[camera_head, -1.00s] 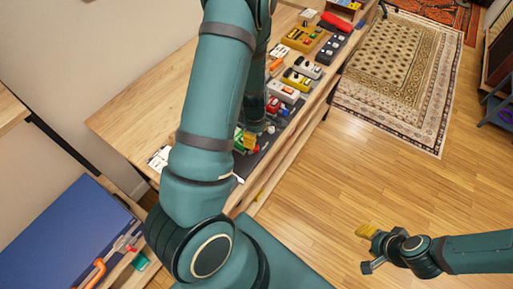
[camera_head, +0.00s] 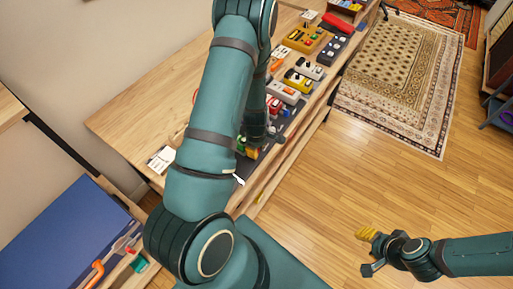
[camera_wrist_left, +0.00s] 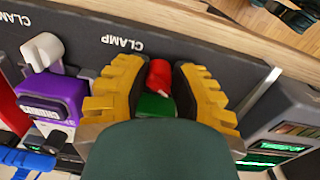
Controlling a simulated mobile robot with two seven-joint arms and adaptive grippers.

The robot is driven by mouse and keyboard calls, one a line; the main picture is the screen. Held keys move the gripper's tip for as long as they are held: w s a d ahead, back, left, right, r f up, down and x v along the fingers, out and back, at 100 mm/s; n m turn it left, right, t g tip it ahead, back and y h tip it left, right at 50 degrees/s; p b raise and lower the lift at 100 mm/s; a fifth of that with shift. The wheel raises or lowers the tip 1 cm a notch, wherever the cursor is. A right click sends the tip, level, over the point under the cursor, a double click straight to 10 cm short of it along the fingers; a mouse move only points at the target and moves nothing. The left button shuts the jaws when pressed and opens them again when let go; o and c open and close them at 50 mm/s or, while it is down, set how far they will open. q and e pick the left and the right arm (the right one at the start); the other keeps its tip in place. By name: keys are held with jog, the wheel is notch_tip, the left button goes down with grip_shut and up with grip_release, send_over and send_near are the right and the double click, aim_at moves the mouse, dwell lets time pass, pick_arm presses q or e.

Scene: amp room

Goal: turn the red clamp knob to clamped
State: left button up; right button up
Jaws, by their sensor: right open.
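In the left wrist view the red clamp knob (camera_wrist_left: 159,76) stands above a green body (camera_wrist_left: 156,106), beside an upside-down "CLAMP" label. My left gripper (camera_wrist_left: 160,88) has its yellow, dark-padded fingers on either side of the knob. The gaps are too narrow to tell whether the pads touch it. In the head view my left gripper (camera_head: 252,148) is low at the front edge of the bench, and the knob is hidden behind my arm and gripper. My right gripper (camera_head: 367,251) is open and empty over the floor at the lower right.
A purple device (camera_wrist_left: 50,95) with a white knob (camera_wrist_left: 43,50) stands left of the fingers. A dark device with green displays (camera_wrist_left: 285,145) stands right. Several colored devices line the wooden bench (camera_head: 140,120) beyond my left arm. The floor (camera_head: 310,210) between the grippers is clear.

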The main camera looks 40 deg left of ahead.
pick_arm(q)
grip_shut()
jog(key=shift+m+b, duration=0.55)
jog(key=shift+m, duration=0.95)
jog(key=o, duration=0.8)
grip_release()
jog(key=shift+d, duration=0.1)
